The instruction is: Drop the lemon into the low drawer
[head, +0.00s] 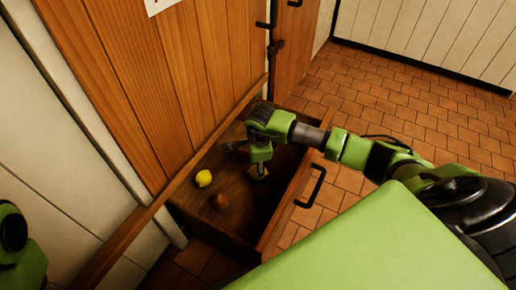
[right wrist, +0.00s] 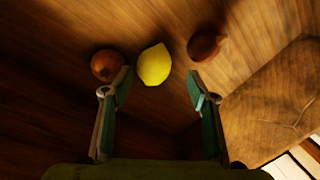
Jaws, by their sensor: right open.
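The yellow lemon (head: 203,178) lies inside the open low drawer (head: 185,207), near its left end in the head view. In the right wrist view the lemon (right wrist: 154,64) shows just beyond and between the fingertips, with nothing gripping it. My right gripper (head: 247,160) is open and empty, reaching down over the drawer, to the right of the lemon in the head view. My left gripper is out of view.
A brown, onion-like round thing (head: 220,201) lies near the lemon in the drawer. A second dark reddish-brown one (right wrist: 205,45) shows in the right wrist view. The drawer front has a black handle (head: 310,187). Tiled floor (head: 400,110) is clear beyond.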

